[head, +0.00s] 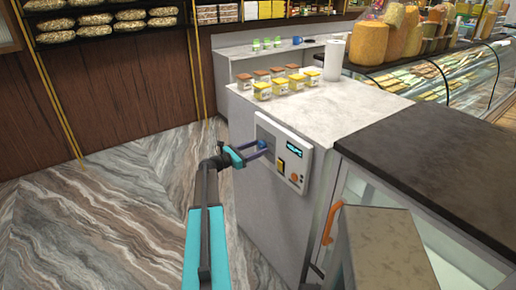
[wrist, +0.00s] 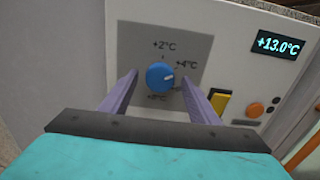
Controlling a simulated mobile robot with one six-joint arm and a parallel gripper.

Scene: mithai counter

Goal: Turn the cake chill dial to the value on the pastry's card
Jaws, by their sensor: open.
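The blue round chill dial (wrist: 160,76) is on a grey plate of the control panel (wrist: 215,45), which also shows in the head view (head: 299,160). Its white pointer mark faces right, slightly upward. A +2°C label is above the dial, +4°C at upper right and +8°C below; the right finger partly covers a marking at lower right. The display (wrist: 278,46) reads +13.0°C. My gripper (wrist: 159,78) is open, its two purple fingers on either side of the dial with gaps visible; contact is not seen. In the head view my gripper (head: 264,146) is at the panel. No readable pastry card shows.
A yellow switch (wrist: 220,101) and an orange button (wrist: 255,110) sit right of the dial. Several small yellow boxes (head: 263,91) and a paper roll (head: 333,60) stand on the white counter (head: 350,103). A glass cabinet with an orange handle (head: 331,223) adjoins on the right.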

